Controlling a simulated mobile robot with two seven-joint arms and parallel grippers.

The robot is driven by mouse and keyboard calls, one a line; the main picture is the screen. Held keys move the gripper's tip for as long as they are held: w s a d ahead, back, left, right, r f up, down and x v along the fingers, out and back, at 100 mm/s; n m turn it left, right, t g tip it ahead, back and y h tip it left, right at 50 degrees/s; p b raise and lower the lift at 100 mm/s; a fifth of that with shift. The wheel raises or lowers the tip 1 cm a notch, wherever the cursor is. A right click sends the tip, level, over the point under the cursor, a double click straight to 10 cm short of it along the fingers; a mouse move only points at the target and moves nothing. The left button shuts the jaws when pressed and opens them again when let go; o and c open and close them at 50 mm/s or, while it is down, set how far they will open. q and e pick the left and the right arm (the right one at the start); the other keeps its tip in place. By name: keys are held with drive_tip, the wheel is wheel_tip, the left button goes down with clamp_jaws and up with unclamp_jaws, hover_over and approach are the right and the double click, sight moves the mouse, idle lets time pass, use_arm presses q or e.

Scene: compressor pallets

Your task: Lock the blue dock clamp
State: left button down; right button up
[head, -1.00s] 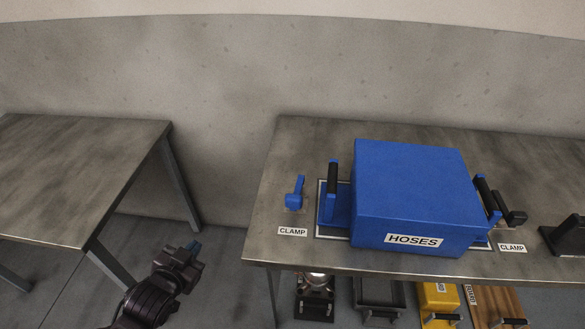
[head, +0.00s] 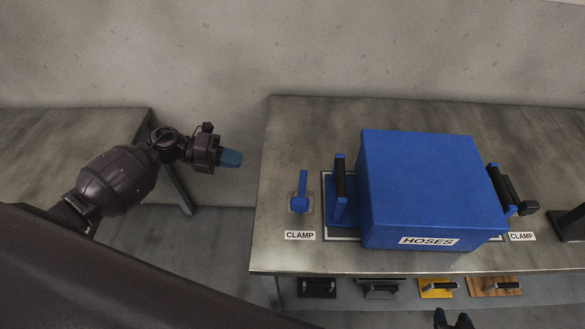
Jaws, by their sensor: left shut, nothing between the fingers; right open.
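The blue dock clamp (head: 300,203) stands on the table left of the blue box, behind a CLAMP label. Its lever points toward the back of the table. The blue HOSES box (head: 420,190) sits on its dock plate, with a black-gripped handle on each side. My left gripper (head: 232,158) is shut and empty, off the table's left edge, to the left of the clamp and apart from it. My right gripper (head: 453,319) is open at the bottom edge of the view, in front of the table; only its fingertips show.
A dark clamp (head: 528,208) stands right of the box, behind a second CLAMP label (head: 521,237). A black object (head: 570,224) is at the far right. Several handled items sit below the tabletop. Another table (head: 60,140) stands at the left, with a gap between the tables.

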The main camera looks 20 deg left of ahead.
sight(290, 186)
use_arm(q)
drive_tip(key=shift+m+g, duration=0.4)
drive_tip(key=shift+g, duration=0.2)
drive_tip(key=x, duration=0.4)
drive_tip(key=s+x, duration=0.1)
drive_tip(key=x, duration=0.3)
drive_tip(key=r+p+x, duration=0.1)
drive_tip(key=x, duration=0.3)
drive_tip(key=shift+s+d, duration=0.3)
drive_tip(key=shift+d, duration=0.1)
drive_tip(key=shift+x, duration=0.8)
drive_tip(key=shift+d+r, duration=0.1)
drive_tip(key=shift+d, duration=0.1)
use_arm(e)
drive_tip(key=shift+w+r, duration=0.15)
drive_tip(key=shift+r, duration=0.8)
drive_tip(key=shift+w+r, duration=0.1)
drive_tip(key=shift+w, duration=0.1)
use_arm(q)
drive_tip(key=shift+w+d+m+g+b, duration=0.1)
drive_tip(key=shift+w+m+g+b, duration=0.1)
drive_tip(key=shift+m+g+b, duration=0.25)
use_arm(e)
drive_tip(key=shift+w+f, duration=0.2)
drive_tip(key=shift+f, duration=0.15)
